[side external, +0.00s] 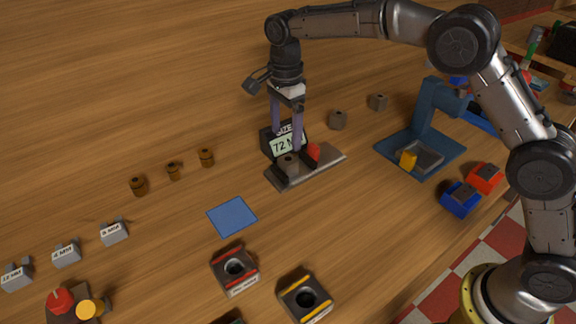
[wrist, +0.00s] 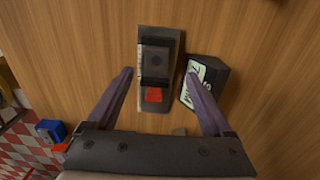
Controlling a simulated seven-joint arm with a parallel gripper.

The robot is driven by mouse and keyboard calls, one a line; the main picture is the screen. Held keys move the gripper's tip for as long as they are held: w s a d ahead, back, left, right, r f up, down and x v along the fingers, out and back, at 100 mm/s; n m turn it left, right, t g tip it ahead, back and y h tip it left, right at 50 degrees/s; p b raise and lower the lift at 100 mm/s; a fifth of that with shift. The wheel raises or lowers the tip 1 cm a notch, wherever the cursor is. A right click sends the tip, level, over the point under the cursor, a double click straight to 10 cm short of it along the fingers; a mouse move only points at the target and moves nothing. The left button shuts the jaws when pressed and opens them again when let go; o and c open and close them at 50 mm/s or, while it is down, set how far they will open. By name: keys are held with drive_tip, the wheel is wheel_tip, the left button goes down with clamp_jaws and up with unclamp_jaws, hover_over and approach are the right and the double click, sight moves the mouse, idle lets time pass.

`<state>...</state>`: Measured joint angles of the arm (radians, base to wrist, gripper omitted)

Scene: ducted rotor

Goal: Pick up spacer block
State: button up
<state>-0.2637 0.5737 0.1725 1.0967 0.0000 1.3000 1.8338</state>
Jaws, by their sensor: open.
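A grey-brown spacer block (side external: 288,163) with a dark round mark on top sits on a flat metal gauge fixture (side external: 325,163), beside a red piece (side external: 313,151). In the wrist view the block (wrist: 155,60) lies near the fixture's middle, with the red piece (wrist: 154,95) just below it. My gripper (side external: 287,142) is open and empty, pointing down above the fixture. In the wrist view its fingers (wrist: 159,73) spread to either side of the fixture, apart from the block.
A black display (side external: 270,143) reading "SIZE 72" stands close beside the fixture, near one finger. A blue press-like stand (side external: 424,120) is to the right. A blue square (side external: 232,217) and several small labelled blocks lie front left.

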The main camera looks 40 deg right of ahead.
sight(288, 159)
wheel_tip(288, 159, down, 4)
drive_tip(key=shift+f, duration=0.1)
drive_tip(key=shift+s+d+f, duration=0.1)
drive_tip(key=shift+s+f, duration=0.05)
drive_tip(key=shift+f, duration=1.15)
drive_tip(key=shift+s+f, duration=0.1)
drive_tip(key=shift+f, duration=1.2)
clamp_jaws()
